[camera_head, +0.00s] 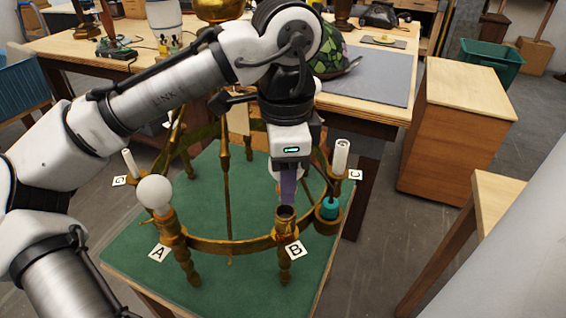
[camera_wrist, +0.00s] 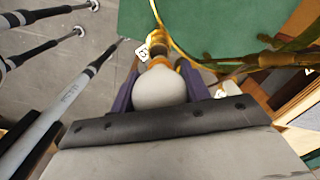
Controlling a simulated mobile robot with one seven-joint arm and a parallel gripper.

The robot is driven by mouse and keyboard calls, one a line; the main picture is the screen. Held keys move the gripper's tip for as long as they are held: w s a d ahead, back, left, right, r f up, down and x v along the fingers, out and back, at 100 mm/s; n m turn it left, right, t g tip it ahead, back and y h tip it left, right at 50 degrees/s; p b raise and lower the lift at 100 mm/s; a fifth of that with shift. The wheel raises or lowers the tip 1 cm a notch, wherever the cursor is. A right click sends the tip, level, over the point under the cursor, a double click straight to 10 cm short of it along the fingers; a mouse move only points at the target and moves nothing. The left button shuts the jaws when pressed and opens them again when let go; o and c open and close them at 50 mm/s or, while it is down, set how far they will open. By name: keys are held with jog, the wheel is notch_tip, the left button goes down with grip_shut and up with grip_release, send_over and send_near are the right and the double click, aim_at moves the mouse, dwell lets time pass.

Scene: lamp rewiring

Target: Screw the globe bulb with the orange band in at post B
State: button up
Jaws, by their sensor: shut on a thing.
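My gripper (camera_head: 288,188) hangs over post B (camera_head: 285,222), its purple fingers pointing down just above the brass socket. In the wrist view my gripper (camera_wrist: 159,78) is shut on a white globe bulb (camera_wrist: 160,90), with a finger on each side. An orange band (camera_wrist: 160,62) shows at the bulb's neck, in line with a brass post beyond it. In the head view the fingers hide most of the bulb. The dark mouth of post B's socket shows below the fingertips. I cannot tell whether the bulb's base touches the socket.
Post A (camera_head: 172,232) carries a white globe bulb (camera_head: 155,193). White candle sleeves stand at post C (camera_head: 341,156) and post D (camera_head: 129,163). A teal object (camera_head: 327,209) sits in a brass cup right of post B. The green mat (camera_head: 225,282) is clear in front.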

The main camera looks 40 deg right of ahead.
jog(key=shift+s+f+b, duration=0.15)
jog(key=shift+f+b, duration=0.2)
jog(key=shift+f, duration=0.05)
jog(key=shift+f+b, duration=0.85)
jog(key=shift+b, duration=0.1)
jog(key=shift+f, duration=0.8)
jog(key=shift+a+r+p, duration=0.1)
jog(key=shift+p, duration=0.2)
jog(key=shift+f, duration=0.25)
